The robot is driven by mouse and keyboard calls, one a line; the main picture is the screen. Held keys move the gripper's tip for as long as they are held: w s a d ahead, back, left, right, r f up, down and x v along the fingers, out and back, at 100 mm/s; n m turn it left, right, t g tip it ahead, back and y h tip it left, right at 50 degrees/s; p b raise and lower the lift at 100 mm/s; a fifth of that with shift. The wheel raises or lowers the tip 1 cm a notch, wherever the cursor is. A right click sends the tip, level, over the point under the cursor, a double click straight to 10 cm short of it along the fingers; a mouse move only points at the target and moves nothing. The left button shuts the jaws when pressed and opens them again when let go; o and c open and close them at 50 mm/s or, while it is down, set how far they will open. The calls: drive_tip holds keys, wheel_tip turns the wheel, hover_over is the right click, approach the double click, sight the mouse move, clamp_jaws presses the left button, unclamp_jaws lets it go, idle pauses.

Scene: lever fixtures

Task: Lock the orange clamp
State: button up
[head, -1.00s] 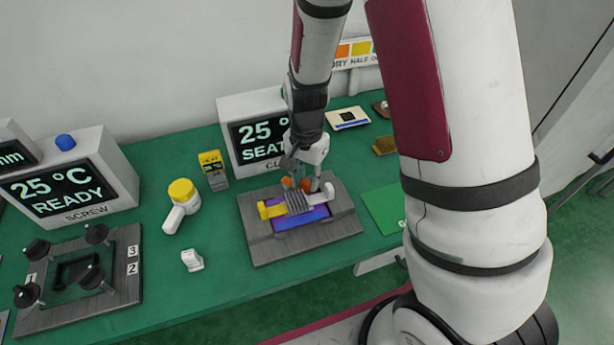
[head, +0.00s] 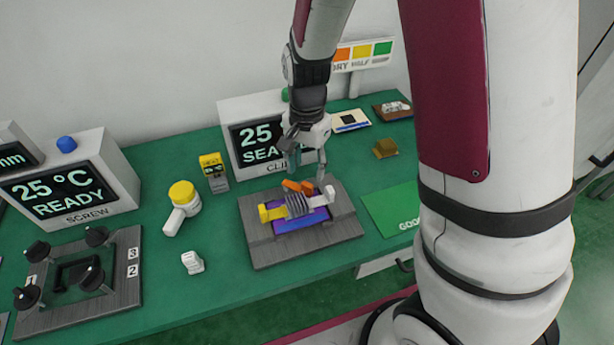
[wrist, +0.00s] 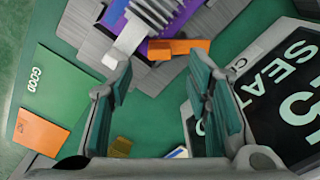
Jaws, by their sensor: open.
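The orange clamp (head: 297,186) is a short bar at the back edge of the grey fixture plate (head: 262,250), behind a ribbed grey block (head: 298,206). It also shows in the wrist view (wrist: 182,47), lying across the plate's edge next to a white end piece (wrist: 131,37). My gripper (head: 308,170) is open and empty, just above and behind the clamp. In the wrist view its two teal-padded fingers (wrist: 164,88) stand wide apart, with the clamp beyond their tips. I see no contact with the clamp.
A "25 °C SEAT" display box (head: 226,108) stands close behind the fixture. A green GOOD pad (head: 388,208) lies to the right. A knobbed plate (head: 120,290) is at far left.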

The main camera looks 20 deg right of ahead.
sight(307, 185)
wheel_tip(307, 185, up, 7)
drive_tip(key=shift+f, duration=0.2)
drive_tip(key=shift+r, duration=0.1)
idle(0.4)
drive_tip(key=s+d+r+n+t, duration=0.1)
drive_tip(key=s+r+n, duration=0.4)
drive_tip(key=s, duration=0.5)
drive_tip(key=s+d+r+n+t, duration=0.1)
drive_tip(key=s+r+n+t, duration=0.2)
drive_tip(key=s+r, duration=0.7)
drive_tip(key=shift+s+d+n, duration=0.3)
drive_tip(key=shift+s+n, duration=0.05)
drive_tip(key=shift+n, duration=0.75)
drive_tip(key=shift+a, duration=0.1)
